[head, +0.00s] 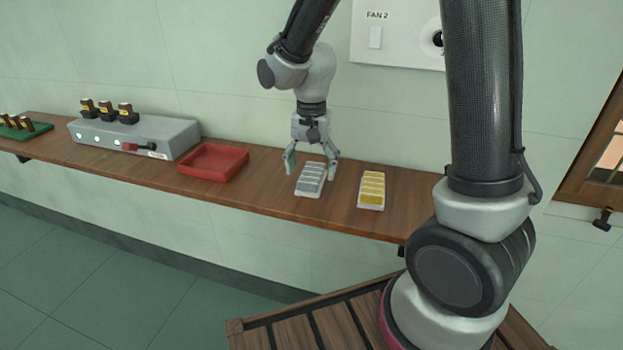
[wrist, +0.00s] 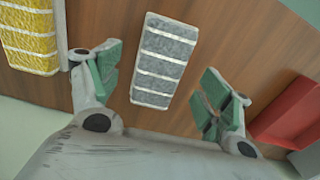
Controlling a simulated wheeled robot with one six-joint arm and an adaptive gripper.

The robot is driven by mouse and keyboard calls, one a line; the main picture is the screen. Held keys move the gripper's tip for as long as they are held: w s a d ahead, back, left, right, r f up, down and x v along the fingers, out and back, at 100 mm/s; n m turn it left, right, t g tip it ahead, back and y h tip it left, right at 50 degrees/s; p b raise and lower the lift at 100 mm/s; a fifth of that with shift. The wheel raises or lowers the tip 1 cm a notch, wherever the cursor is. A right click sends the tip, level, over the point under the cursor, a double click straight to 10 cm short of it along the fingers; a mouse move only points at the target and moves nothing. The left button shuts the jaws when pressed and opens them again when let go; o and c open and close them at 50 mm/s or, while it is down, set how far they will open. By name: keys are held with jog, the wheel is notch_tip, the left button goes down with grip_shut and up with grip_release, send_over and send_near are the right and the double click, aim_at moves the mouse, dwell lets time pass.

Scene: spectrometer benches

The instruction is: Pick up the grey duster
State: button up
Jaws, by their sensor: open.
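The grey duster (head: 311,179) lies on the wooden shelf, a block with grey strips and pale bands on a white base. In the wrist view the grey duster (wrist: 165,60) lies between the two fingers in the picture, with a gap on either side. My gripper (head: 312,166) is open and points down over the duster. Its green-padded fingertips (wrist: 160,85) are spread and hold nothing. I cannot tell how far above the shelf the fingertips are.
A yellow duster (head: 371,190) lies to the right of the grey one. A red tray (head: 214,161) stands to the left. The wall is close behind the shelf (head: 260,188).

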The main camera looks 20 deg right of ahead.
aim_at(312, 172)
notch_tip(312, 172, down, 2)
jog(key=shift+f, duration=0.15)
jog(key=c, duration=1.1)
jog(key=shift+c, duration=0.2)
notch_tip(312, 172, up, 10)
jog(key=shift+r, duration=0.1)
